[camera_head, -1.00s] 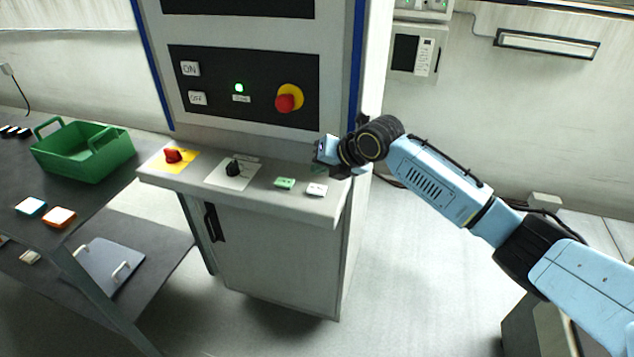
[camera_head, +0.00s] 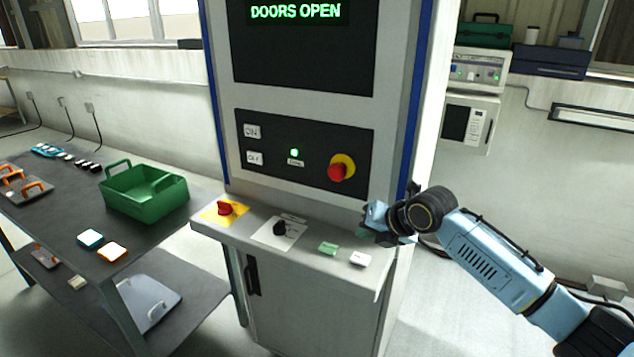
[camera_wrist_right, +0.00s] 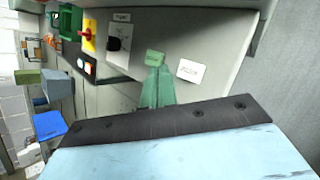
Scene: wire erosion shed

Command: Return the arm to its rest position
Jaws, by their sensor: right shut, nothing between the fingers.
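My right arm comes in from the right in the head view, and its light blue gripper (camera_head: 372,224) is over the right end of the machine's control ledge (camera_head: 309,251). The fingers are shut and empty. They appear just behind the green button (camera_head: 328,248) and the white button (camera_head: 360,259) and look apart from them. In the right wrist view the closed teal fingers (camera_wrist_right: 157,88) point at the ledge, near the green button (camera_wrist_right: 155,58) and the white button (camera_wrist_right: 191,73). My left gripper is in no view.
The machine display (camera_head: 296,12) reads "DOORS OPEN". A red knob (camera_head: 225,208) and a black knob (camera_head: 280,229) stand on the ledge, with a red emergency button (camera_head: 339,171) above. A dark table (camera_head: 62,221) on the left bears a green crate (camera_head: 145,203). Floor shows right of the cabinet.

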